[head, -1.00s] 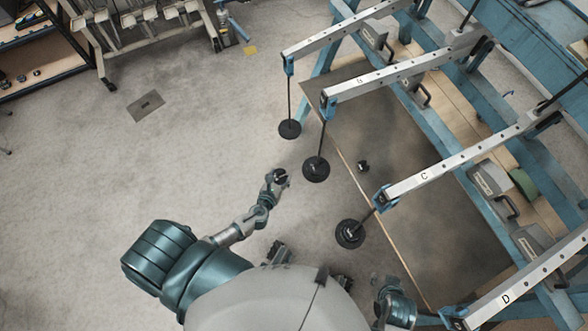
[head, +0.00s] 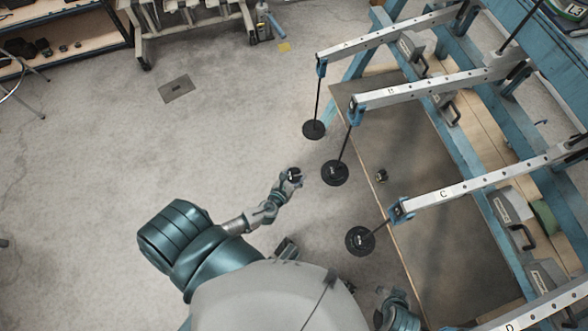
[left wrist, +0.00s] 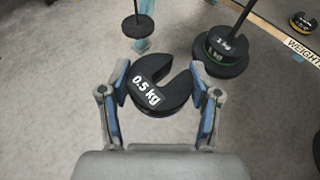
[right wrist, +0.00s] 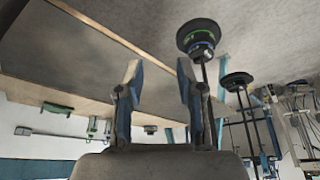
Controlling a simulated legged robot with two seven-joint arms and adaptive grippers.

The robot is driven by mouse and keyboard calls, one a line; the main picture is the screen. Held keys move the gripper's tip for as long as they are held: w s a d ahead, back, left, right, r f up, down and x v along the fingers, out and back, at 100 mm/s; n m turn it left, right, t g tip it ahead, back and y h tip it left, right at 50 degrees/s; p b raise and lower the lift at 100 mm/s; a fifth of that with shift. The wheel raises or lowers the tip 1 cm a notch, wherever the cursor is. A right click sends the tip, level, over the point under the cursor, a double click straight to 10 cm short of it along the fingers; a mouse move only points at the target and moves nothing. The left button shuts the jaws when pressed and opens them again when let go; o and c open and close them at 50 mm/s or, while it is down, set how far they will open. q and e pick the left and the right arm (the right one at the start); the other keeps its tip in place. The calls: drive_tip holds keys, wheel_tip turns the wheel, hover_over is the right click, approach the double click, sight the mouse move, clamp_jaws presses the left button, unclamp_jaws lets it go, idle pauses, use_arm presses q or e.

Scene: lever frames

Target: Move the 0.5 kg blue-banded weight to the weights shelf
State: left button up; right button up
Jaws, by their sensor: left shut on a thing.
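In the head view my left gripper (head: 292,178) holds the weight over the floor, left of the middle hanger. My right gripper (right wrist: 158,78) has its fingers apart with nothing between them. A shelf (head: 62,65) with small dark items stands at the upper left; I cannot read whether it is the weights shelf.
Lever beams (head: 440,85) on a blue frame fill the right, with hangers ending in black discs (head: 334,173). A wheeled rack (head: 190,25) stands at the top.

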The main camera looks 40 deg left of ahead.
use_arm(q)
drive_tip(key=shift+s+a+b, duration=0.25)
drive_tip(key=shift+s+a, duration=0.8)
drive_tip(key=shift+s, duration=0.2)
drive_tip(key=shift+s+a+b, duration=0.2)
drive_tip(key=shift+s+a, duration=0.8)
drive_tip(key=shift+s, duration=0.25)
